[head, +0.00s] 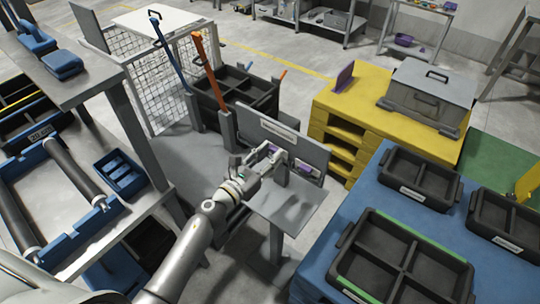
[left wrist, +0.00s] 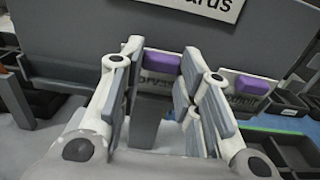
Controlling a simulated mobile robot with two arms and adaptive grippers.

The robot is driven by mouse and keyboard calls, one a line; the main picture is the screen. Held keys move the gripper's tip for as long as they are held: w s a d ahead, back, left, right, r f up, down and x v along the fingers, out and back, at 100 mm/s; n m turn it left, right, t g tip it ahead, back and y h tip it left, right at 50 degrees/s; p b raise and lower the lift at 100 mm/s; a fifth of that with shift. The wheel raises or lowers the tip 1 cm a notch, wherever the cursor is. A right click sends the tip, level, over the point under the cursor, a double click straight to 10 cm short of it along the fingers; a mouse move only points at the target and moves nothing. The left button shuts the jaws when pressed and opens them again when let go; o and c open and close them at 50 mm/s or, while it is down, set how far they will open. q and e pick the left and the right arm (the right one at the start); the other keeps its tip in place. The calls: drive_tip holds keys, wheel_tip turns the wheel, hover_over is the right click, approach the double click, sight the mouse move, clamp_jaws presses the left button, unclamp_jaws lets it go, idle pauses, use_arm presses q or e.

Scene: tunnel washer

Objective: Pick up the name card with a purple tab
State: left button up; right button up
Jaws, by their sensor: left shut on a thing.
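A grey stand (head: 285,207) with a signed back panel (head: 283,137) holds name cards with purple tabs. In the left wrist view one card (left wrist: 160,63) sits between my fingers, its purple tab up and its lettering partly hidden. A second card (left wrist: 249,86) with a purple tab stands to the right, outside the fingers; it also shows in the head view (head: 306,169). My left gripper (head: 276,154) is at the stand, shut on the first card, and it also shows in the left wrist view (left wrist: 162,60). My right gripper is not in view.
A blue table (head: 355,205) with black divided trays (head: 418,180) stands at the right. Behind it is a yellow pallet stack (head: 345,120) with a grey lidded box (head: 428,92). A black crate (head: 235,92) with blue and orange posts is behind the stand.

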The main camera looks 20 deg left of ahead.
use_arm(q)
drive_tip(key=r, duration=0.1)
drive_tip(key=r+p, duration=0.2)
drive_tip(key=shift+s+d+r, duration=0.15)
drive_tip(key=shift+s+r, duration=0.1)
drive_tip(key=shift+r, duration=0.05)
drive_tip(key=s+d+r+p, duration=0.7)
drive_tip(key=s+r+p, duration=0.1)
drive_tip(key=s, duration=0.3)
drive_tip(key=shift+d+r, duration=0.4)
drive_tip(key=shift+r, duration=0.05)
